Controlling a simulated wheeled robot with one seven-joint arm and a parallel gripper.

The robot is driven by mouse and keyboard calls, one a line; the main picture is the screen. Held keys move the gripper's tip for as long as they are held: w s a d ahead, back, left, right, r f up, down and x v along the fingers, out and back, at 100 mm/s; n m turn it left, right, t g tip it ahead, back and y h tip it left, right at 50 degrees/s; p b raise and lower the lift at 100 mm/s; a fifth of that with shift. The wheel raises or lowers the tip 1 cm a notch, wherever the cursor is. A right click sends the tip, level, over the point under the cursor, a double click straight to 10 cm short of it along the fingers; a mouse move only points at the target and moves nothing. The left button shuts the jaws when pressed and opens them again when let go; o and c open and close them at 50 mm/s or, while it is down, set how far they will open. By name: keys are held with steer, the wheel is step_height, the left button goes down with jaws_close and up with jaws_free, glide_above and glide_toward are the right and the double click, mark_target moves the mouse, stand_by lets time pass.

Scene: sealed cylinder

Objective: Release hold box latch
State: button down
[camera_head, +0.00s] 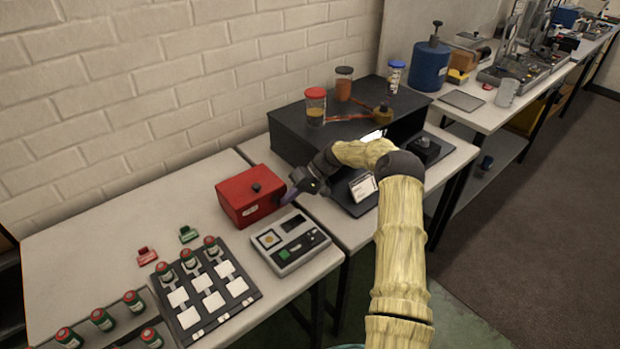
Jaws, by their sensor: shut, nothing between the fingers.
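A red box (247,199) with a black knob (256,187) on its lid and a small pale label on its front stands on the white table. The lid looks closed. My gripper (290,197) is at the right end of the red box, its fingers shut and pointing left at the box. The fingers are close to the box's right side; I cannot tell whether they touch it. No separate latch shows clearly; the box's right side is partly hidden by my gripper.
A grey device (289,241) with a green button stands just in front of the box. A black rack (206,290) with small jars is at lower left. A black shelf unit (290,142) with several jars stands behind my arm. Red and green tags lie left of the box.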

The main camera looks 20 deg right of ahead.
steer(key=b+v, duration=0.1)
steer(key=v, duration=1.6)
steer(key=shift+r, duration=0.25)
steer(key=shift+s, duration=0.1)
steer(key=s+a+r+h+p, duration=0.2)
steer(key=s+a+h, duration=0.15)
steer(key=a, duration=0.35)
steer(key=s+a+r+h+p, duration=0.15)
steer(key=s+a, duration=0.25)
steer(key=a, duration=0.4)
steer(key=s+a+r+m+t+h+p, duration=0.1)
steer(key=s+r+h, duration=0.1)
steer(key=s, duration=1)
steer(key=s+a+r+m+t+h+p, duration=0.1)
steer(key=s+r+h+p, duration=0.1)
steer(key=s, duration=1)
steer(key=shift+s+r+h+p, duration=0.25)
steer(key=shift+r+h+p, duration=0.05)
steer(key=shift+h, duration=0.1)
